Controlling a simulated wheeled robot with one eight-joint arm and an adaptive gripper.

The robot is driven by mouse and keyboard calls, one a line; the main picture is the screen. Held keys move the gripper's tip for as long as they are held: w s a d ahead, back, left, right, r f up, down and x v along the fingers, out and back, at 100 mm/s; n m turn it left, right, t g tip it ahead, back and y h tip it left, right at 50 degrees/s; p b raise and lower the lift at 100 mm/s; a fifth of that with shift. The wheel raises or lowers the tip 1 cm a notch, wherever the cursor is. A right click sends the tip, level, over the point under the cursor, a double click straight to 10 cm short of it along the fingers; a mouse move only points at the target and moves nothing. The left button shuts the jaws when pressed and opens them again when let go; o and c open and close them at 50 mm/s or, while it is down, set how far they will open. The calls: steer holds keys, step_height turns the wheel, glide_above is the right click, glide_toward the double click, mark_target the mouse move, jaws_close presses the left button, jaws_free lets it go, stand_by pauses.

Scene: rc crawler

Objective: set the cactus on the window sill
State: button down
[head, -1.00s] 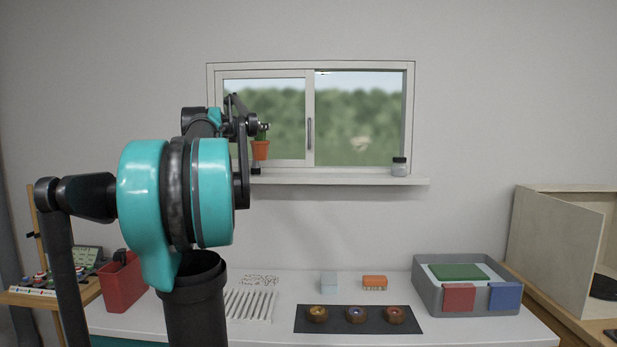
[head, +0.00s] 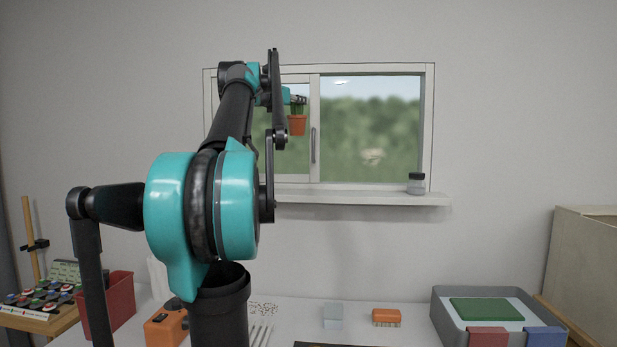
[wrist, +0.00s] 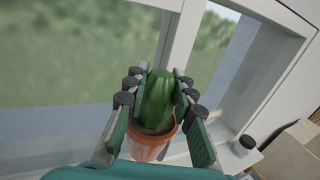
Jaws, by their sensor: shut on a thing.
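The green cactus (wrist: 157,98) stands in an orange-brown pot (head: 297,125). My gripper (wrist: 160,84) is shut on the cactus, with fingers on both sides of it in the wrist view. In the head view my gripper (head: 297,99) holds the cactus in front of the window, with the pot hanging upright and clear above the white window sill (head: 350,196). My own arm hides the left part of the sill in the head view.
A small dark-lidded jar (head: 416,184) stands on the sill's right end; the sill between it and my arm looks clear. The window frame (head: 315,130) is close behind the pot. Below are a counter, a grey bin (head: 450,318) and a red bin (head: 110,305).

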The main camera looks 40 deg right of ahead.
step_height(320, 180, down, 18)
steer(key=shift+f, duration=0.25)
stand_by(0.4)
steer(key=c, duration=1.3)
jaws_free()
steer(key=shift+f, duration=0.1)
steer(key=v, duration=1.2)
